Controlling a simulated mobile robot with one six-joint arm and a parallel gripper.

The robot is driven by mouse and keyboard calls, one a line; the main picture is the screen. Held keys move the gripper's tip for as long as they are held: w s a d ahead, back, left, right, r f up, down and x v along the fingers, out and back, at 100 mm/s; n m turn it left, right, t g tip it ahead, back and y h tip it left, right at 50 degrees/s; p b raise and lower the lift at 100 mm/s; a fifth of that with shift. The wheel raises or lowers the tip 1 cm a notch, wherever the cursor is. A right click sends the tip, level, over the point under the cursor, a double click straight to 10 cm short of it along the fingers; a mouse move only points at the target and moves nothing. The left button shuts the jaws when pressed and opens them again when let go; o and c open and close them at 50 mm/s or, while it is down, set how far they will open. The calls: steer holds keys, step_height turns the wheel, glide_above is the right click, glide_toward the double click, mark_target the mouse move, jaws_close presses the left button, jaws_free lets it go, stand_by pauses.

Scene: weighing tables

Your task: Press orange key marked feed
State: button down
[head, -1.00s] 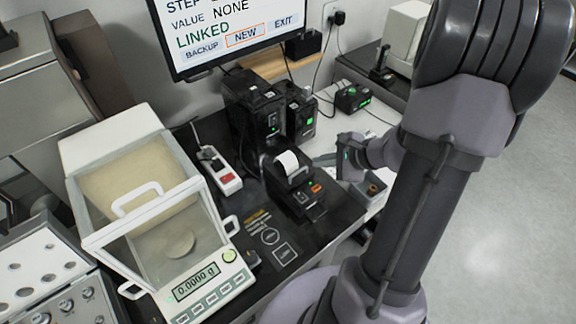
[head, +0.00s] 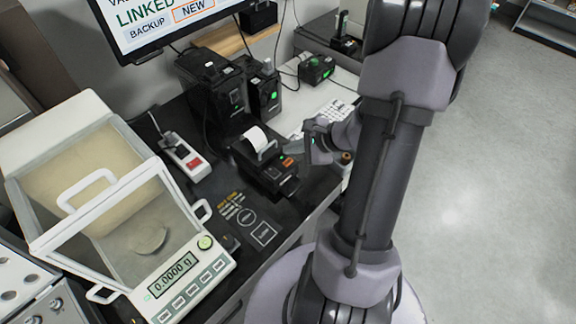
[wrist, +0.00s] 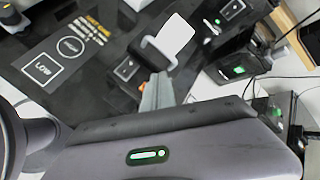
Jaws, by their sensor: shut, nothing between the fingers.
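The orange key (head: 288,162) is on the front right of the small black printer (head: 262,178), which has a white paper roll (head: 258,138) on top. Its lettering is too small to read. My gripper (head: 308,152) is just to the right of the printer, close to the key; I cannot tell whether it touches. In the wrist view, my gripper's grey fingers (wrist: 157,93) are shut and empty. They cover most of the orange key (wrist: 142,88), and only a small orange edge shows beside them.
A balance with a glass draft shield (head: 110,200) stands at the left, its display reading zero. A power strip (head: 185,155), black boxes (head: 215,90) and a monitor (head: 160,20) are behind. A white keypad (head: 328,115) lies beyond my gripper. Open floor is at the right.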

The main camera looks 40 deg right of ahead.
steer(key=shift+f+b, duration=0.75)
steer(key=shift+f, duration=0.4)
steer(key=shift+f, duration=0.1)
stand_by(1.0)
steer(key=shift+f+b, duration=0.3)
steer(key=shift+b, duration=0.35)
steer(key=shift+f+b, duration=0.35)
steer(key=shift+b, duration=0.15)
stand_by(0.6)
steer(key=shift+r+p, duration=0.5)
steer(key=shift+r, duration=0.3)
step_height(320, 180, up, 5)
steer(key=p, duration=0.3)
